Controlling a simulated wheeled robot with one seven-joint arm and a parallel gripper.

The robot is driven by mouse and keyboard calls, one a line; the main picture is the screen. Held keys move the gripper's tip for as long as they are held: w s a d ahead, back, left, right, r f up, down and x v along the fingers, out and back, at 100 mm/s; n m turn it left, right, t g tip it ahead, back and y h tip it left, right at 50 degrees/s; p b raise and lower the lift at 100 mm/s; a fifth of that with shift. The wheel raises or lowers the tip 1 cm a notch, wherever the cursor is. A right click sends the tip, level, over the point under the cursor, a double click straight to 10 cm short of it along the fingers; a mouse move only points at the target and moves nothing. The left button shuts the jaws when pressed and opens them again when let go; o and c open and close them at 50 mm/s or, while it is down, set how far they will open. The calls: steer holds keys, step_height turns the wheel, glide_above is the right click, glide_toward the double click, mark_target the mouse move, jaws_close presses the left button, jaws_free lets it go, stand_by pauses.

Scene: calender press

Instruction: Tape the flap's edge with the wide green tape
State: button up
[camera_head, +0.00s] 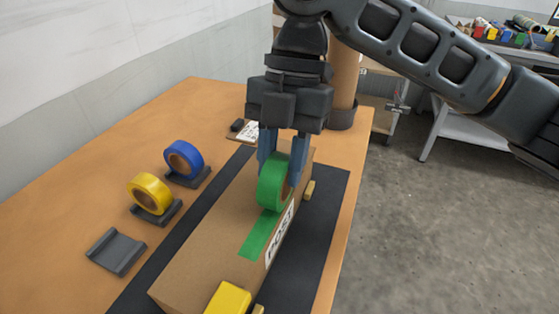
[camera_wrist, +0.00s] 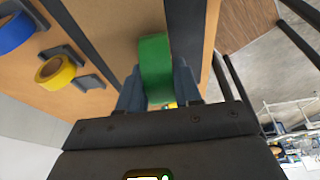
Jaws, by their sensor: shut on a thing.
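My gripper (camera_head: 281,172) points down and is shut on the wide green tape roll (camera_head: 272,184). The roll also shows between the fingers in the wrist view (camera_wrist: 155,68). It stands on edge at the top of a long cardboard box (camera_head: 205,262) with a label reading "POST" (camera_head: 280,236). A strip of green tape (camera_head: 259,234) lies along the box top, running from under the roll toward the near end. The flap's edge under the strip cannot be made out clearly.
A blue roll (camera_head: 184,160) and a yellow roll (camera_head: 149,194) stand in dark holders at left; a nearer holder (camera_head: 116,251) is empty. A yellow block (camera_head: 228,299) sits at the box's near end. A brown cylinder (camera_head: 343,75) stands behind my gripper.

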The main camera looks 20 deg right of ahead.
steer(key=shift+w+d, duration=0.1)
steer(key=shift+w, duration=0.05)
steer(key=shift+w+d, duration=0.3)
steer(key=shift+w, duration=0.05)
stand_by(0.3)
steer(key=shift+w, duration=0.1)
steer(key=shift+w+d+f, duration=0.1)
steer(key=shift+w+d, duration=0.25)
steer(key=shift+d, duration=0.05)
steer(key=shift+w, duration=0.1)
stand_by(0.5)
steer(key=shift+w+d, duration=0.35)
steer(key=shift+w, duration=0.05)
steer(key=shift+w+d, duration=0.1)
stand_by(0.4)
steer(key=shift+w+d, duration=0.3)
steer(key=shift+w, duration=0.05)
steer(key=shift+w+d+p, duration=0.1)
steer(key=shift+p, duration=0.2)
